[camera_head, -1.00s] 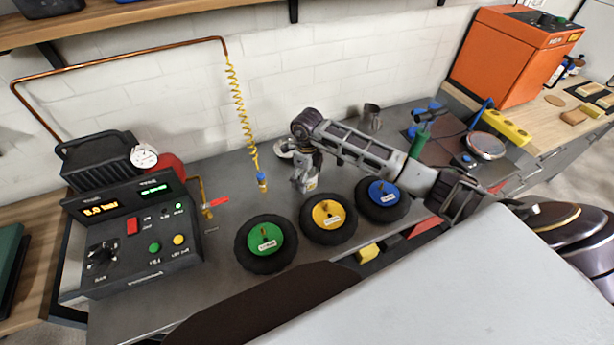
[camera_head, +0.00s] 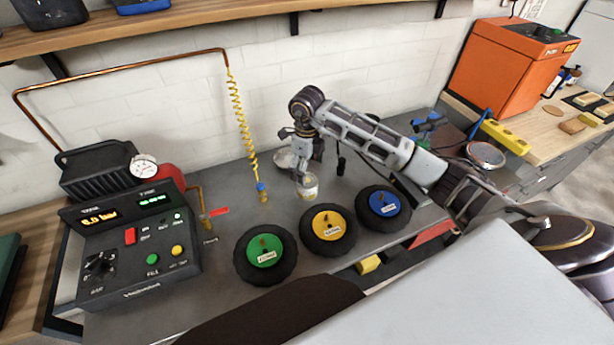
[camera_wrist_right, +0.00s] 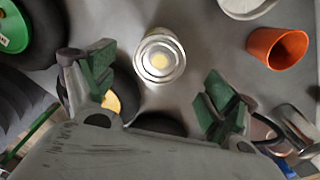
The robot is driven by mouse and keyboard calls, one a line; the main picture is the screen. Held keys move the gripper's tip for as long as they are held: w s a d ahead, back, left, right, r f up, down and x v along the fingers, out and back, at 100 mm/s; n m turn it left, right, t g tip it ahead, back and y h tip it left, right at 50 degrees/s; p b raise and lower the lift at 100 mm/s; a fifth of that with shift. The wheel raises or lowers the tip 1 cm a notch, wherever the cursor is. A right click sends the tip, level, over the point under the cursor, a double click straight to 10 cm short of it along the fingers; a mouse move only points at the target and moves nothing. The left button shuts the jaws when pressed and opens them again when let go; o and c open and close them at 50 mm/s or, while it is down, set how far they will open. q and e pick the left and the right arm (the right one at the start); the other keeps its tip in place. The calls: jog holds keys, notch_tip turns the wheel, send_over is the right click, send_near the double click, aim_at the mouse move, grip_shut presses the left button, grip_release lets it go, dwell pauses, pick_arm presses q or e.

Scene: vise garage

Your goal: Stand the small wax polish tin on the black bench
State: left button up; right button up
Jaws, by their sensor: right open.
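The small tin, silvery with a pale yellow label, stands upright on the dark grey bench (camera_head: 225,185), behind the yellow-hubbed wheel; the tin (camera_head: 309,188) is partly overlapped by my right gripper (camera_head: 302,172). In the right wrist view the tin (camera_wrist_right: 160,57) is seen from above, its round lid with a yellow centre facing the camera. My right gripper (camera_wrist_right: 160,88) is open there, its green-padded fingers wide apart, with the tin beyond the fingertips and apart from both. My left gripper is not in view.
Green (camera_head: 265,258), yellow (camera_head: 328,230) and blue (camera_head: 383,208) hubbed wheels line the bench's front. A pale bowl (camera_head: 285,160) sits behind the tin. An orange cup (camera_wrist_right: 277,48) shows beside it in the wrist view. A coiled yellow hose (camera_head: 240,125) hangs left. A control box (camera_head: 135,245) stands far left.

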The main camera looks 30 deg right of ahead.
jog(key=shift+r, duration=1.35)
jog(key=shift+s+f, duration=0.1)
jog(key=shift+s, duration=0.05)
